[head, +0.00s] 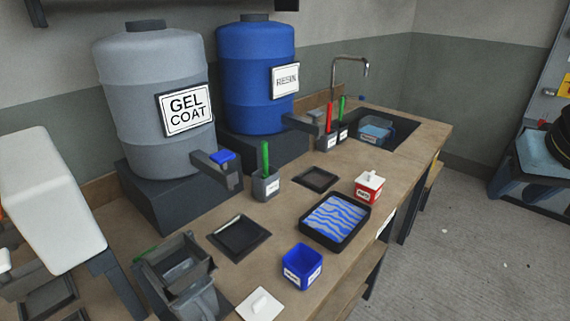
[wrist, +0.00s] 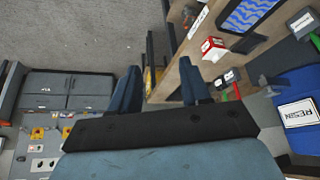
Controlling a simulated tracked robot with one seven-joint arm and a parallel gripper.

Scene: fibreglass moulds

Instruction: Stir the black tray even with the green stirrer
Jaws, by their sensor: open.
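The black tray (head: 318,241) lies on the bench, filled with uneven wavy bands of blue and white; part of its fill also shows in the wrist view (wrist: 250,12). A green stirrer (head: 265,155) stands upright in a grey labelled cup (head: 266,187) behind and left of the tray. Another green stirrer (head: 341,106) stands in a dark cup near the sink, next to a red stirrer (head: 328,117). My gripper (wrist: 158,78) is open and empty in the wrist view, apart from the bench.
A blue container (head: 302,267) and a red container (head: 369,187) stand close to the black tray. Two smaller dark trays (head: 240,237) (head: 316,179) lie on the bench. A grey gel coat drum (head: 152,100) and a blue resin drum (head: 255,80) stand behind. Open floor lies right.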

